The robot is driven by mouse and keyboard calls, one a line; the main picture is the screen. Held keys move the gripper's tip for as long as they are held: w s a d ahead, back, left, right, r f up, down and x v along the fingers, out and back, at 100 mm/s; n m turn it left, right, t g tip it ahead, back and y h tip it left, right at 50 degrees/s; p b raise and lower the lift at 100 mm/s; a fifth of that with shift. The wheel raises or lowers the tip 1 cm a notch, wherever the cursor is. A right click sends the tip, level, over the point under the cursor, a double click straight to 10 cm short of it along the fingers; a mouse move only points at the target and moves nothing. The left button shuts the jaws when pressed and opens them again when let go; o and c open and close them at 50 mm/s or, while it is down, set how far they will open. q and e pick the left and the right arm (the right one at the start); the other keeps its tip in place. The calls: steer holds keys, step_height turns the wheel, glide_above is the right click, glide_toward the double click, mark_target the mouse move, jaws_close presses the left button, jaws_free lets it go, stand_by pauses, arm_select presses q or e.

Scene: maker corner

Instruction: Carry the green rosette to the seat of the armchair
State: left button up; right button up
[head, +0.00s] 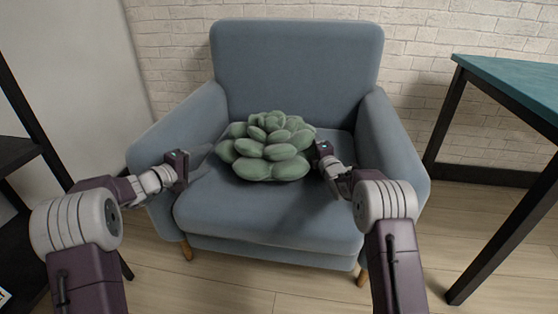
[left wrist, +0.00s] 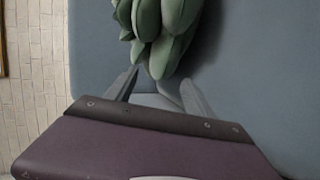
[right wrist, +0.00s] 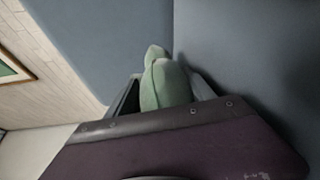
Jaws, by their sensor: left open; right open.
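The green rosette (head: 265,147) is a large succulent-shaped cushion. In the head view it rests on the seat of the blue-grey armchair (head: 270,212), between the two armrests. My left gripper (head: 196,160) is open just left of the rosette; in the left wrist view its fingers (left wrist: 155,90) stand apart with green leaves (left wrist: 165,35) beyond them. My right gripper (head: 318,160) is open at the rosette's right side; in the right wrist view a leaf (right wrist: 163,85) shows between its fingers (right wrist: 165,95). Whether either gripper touches the rosette I cannot tell. The rosette's underside is hidden.
A teal-topped table (head: 515,85) with black legs stands to the right. A dark shelf (head: 20,150) stands at the left edge. A white brick wall (head: 165,60) is behind the chair. Bare wooden floor (head: 230,285) lies in front of it.

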steer(key=s, duration=0.5)
steer(key=s+d, duration=0.1)
steer(key=s, duration=0.1)
steer(key=shift+s+r, duration=0.2)
steer(key=shift+r, duration=0.1)
